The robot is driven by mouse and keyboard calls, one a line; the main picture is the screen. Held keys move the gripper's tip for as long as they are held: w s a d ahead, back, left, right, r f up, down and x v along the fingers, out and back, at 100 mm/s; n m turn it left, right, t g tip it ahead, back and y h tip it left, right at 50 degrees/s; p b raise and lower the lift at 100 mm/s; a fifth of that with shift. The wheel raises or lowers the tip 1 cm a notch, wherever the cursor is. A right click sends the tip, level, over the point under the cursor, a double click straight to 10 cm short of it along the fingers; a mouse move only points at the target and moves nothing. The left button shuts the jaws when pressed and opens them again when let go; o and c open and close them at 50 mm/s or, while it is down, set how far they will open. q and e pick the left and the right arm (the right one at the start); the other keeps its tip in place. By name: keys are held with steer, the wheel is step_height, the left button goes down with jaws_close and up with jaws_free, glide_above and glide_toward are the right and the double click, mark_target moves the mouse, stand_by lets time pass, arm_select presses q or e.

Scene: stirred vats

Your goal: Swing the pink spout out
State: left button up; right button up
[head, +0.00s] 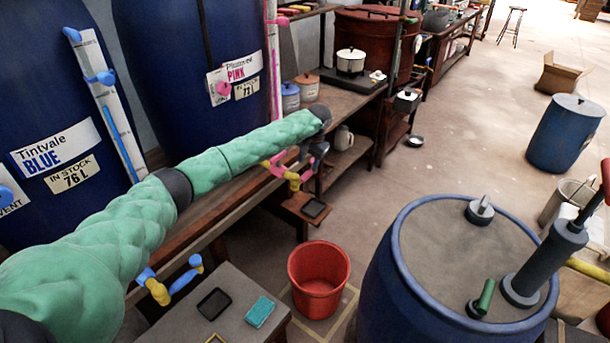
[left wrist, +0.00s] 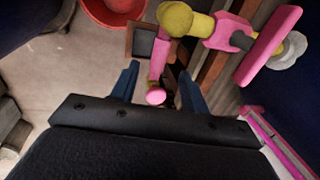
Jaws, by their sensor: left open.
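The pink spout (left wrist: 158,62) shows in the left wrist view, running down from a yellow tap body (left wrist: 186,20) to a round pink tip. My left gripper (left wrist: 159,72) is open, with its two blue fingers on either side of the spout; I cannot tell whether either touches it. A pink handle bar (left wrist: 268,45) sits at the tap's right. In the head view, my left gripper (head: 318,152) is just above and beside the tap, with the yellow body (head: 293,179) and pink handle (head: 274,165) partly visible. My right gripper is out of view.
A red bucket (head: 318,280) stands on the floor below. A large blue drum (head: 400,300) with a grey lid stands front right. The blue vat (head: 170,60) labelled PINK is behind my arm. A blue tap (head: 180,282) is nearer me. A small dark tray (head: 314,208) lies beneath the gripper.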

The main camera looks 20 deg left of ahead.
mark_target(305, 175)
arm_select(q)
steer(key=f, duration=0.2)
steer(key=a+f+p, duration=0.1)
steer(key=f, duration=0.2)
steer(key=shift+w+f, duration=0.15)
steer(key=shift+f, duration=0.1)
steer(key=shift+a+f, duration=0.15)
steer(key=shift+f, duration=0.5)
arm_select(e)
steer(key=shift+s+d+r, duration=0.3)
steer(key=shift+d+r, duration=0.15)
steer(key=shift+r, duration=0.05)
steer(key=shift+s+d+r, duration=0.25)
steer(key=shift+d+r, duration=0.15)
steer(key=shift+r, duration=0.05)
